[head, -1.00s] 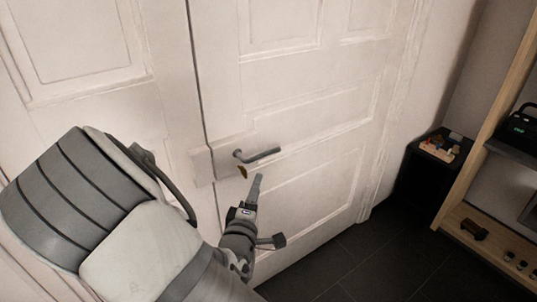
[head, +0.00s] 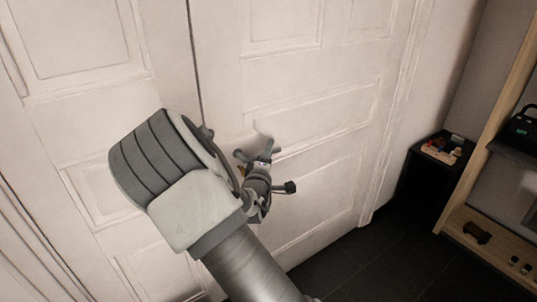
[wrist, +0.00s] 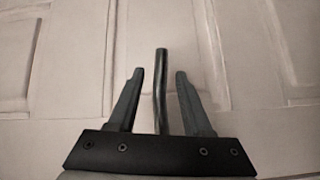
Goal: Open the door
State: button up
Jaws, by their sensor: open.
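The white panelled door (head: 320,95) fills the middle of the head view and looks shut. Its dark lever handle (wrist: 161,62) shows in the wrist view as a narrow bar between my two fingers. In the head view my gripper (head: 264,150) covers most of the lever, and only its pivot end (head: 239,155) shows on the left. My gripper is open, with one finger on each side of the lever. A gap shows between the lever and each fingertip in the wrist view. The keyhole area below the handle is mostly hidden by my gripper.
A second white panel (head: 85,45) is left of the door seam. At the right, a dark cabinet (head: 425,185) with small items on top stands beside a wooden shelf (head: 490,235). The dark floor (head: 375,255) between door and shelf is clear.

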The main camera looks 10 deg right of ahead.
grip_shut()
dwell(1.4)
